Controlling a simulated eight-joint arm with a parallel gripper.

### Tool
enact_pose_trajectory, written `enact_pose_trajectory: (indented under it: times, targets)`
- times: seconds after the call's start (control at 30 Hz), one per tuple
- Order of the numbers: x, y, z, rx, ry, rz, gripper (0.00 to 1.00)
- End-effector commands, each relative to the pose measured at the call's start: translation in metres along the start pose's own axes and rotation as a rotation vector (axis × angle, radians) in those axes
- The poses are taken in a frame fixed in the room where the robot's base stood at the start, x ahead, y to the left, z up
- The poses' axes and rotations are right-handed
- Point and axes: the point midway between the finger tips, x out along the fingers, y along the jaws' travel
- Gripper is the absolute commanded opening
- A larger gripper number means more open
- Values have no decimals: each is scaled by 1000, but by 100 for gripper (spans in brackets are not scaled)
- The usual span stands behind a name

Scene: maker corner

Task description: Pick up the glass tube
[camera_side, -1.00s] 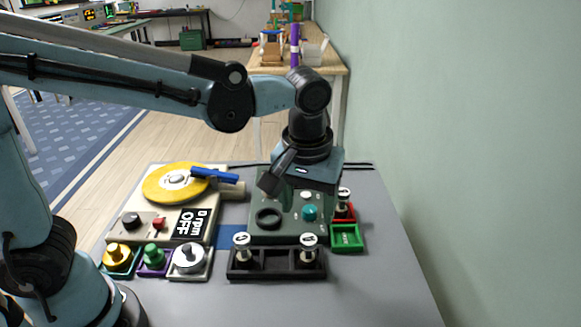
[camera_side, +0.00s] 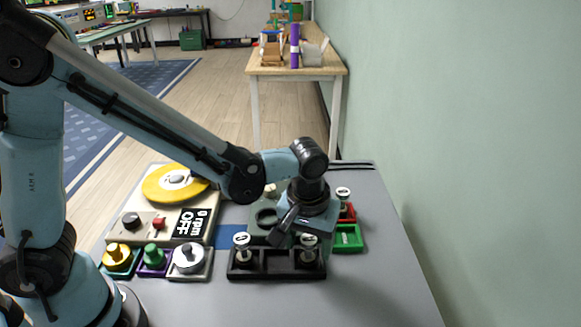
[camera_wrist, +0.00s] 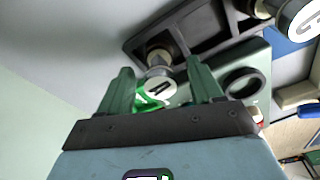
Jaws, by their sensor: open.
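Two small upright pieces with white lettered caps, possibly tubes, stand in a black rack (camera_side: 277,264). One is at its left end (camera_side: 242,246), the other at its right end (camera_side: 309,246). I cannot make out glass in either. In the wrist view, the right-end one (camera_wrist: 158,87) appears between my fingers, its cap facing the camera, and another capped piece (camera_wrist: 301,19) shows at upper right. My gripper (camera_wrist: 160,72) is open, its green fingers on either side of the cap with gaps. In the side view my gripper is just behind the rack's right end.
A green tray (camera_side: 347,238) and another white-capped piece (camera_side: 343,193) are right of the rack. A beige machine with a yellow disc (camera_side: 170,184) stands at left, with several knobbed pieces in front. A green-grey box behind the rack is partly hidden by my wrist. The table's right front is clear.

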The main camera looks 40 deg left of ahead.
Motion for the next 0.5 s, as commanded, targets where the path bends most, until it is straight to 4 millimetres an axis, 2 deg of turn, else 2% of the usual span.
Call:
enact_pose_trajectory:
  times: [0.13,0.4,0.5]
  targets:
    - [12,0,0,-1,0,0,65]
    - [14,0,0,0,0,0,65]
    - [14,0,0,0,0,0,51]
